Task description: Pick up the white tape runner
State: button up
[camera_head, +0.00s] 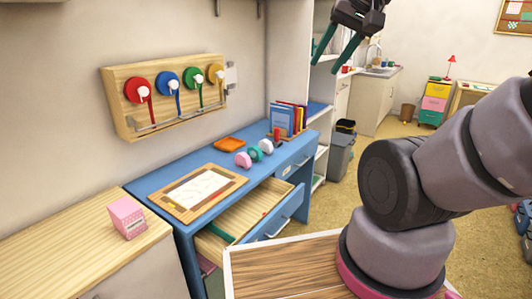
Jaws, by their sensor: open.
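Three small rounded items stand in a row on the blue desk (160,181), beside its back right area: a pink one (243,159), a teal one (255,153) and a whitish one (267,147). The whitish one looks like the white tape runner, but it is too small to be sure. My gripper (329,60) is high at the top of the view, right of and above the row. Its two teal fingers point down and are apart, with nothing between them.
A drawer (245,214) is pulled out in front. A rack with coloured discs (130,118) hangs above. A pink box (127,217) stands on the left cabinet.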

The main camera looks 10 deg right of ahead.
aim_at(267, 147)
jog(key=i+l+u, duration=0.1)
jog(key=u, duration=0.35)
jog(key=l+u, duration=0.45)
jog(key=i+l+u, duration=0.25)
jog(key=l, duration=0.7)
jog(key=l+u, duration=0.25)
jog(key=l, duration=2.1)
